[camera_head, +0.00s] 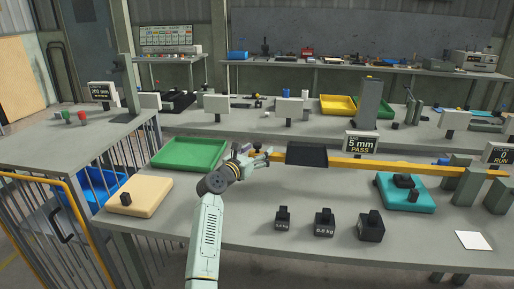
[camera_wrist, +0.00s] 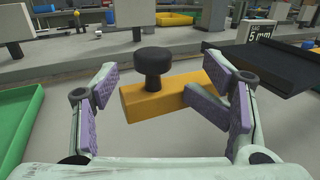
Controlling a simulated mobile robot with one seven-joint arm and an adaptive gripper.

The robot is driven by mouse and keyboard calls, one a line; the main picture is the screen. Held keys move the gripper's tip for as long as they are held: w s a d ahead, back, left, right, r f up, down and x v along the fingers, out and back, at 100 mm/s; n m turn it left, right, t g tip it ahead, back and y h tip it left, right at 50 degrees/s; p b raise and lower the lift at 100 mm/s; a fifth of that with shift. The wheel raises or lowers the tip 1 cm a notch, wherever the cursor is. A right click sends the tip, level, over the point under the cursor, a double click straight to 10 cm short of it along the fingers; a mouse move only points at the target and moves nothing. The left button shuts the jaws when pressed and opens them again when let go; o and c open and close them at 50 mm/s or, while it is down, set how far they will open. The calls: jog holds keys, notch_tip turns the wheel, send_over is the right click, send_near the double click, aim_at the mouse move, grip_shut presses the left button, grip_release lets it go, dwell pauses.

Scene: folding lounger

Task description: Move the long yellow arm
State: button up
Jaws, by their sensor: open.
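The long yellow arm (camera_head: 395,168) stretches across the right half of the bench, from near my gripper to grey posts on the right. A black plate (camera_head: 306,155) sits on it near its left end. In the wrist view the yellow arm (camera_wrist: 145,103) ends in a block with a black round knob (camera_wrist: 154,61) standing upright on top. My gripper (camera_head: 262,156) is open at this left end. In the wrist view my gripper's (camera_wrist: 165,100) purple-padded fingers are apart, with the knob appearing between them. The right finger overlaps part of the bar; contact cannot be told.
A green tray (camera_head: 188,154) lies left of my gripper. A beige board (camera_head: 139,197) and a teal tray (camera_head: 405,194) hold dark blocks. Several black weights (camera_head: 324,223) stand at the bench front.

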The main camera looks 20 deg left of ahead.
jog(key=shift+w+a, duration=0.15)
jog(key=shift+w, duration=0.45)
jog(key=shift+a+f, duration=0.1)
jog(key=shift+a, duration=0.15)
jog(key=shift+d, duration=0.1)
jog(key=c, duration=1)
grip_shut()
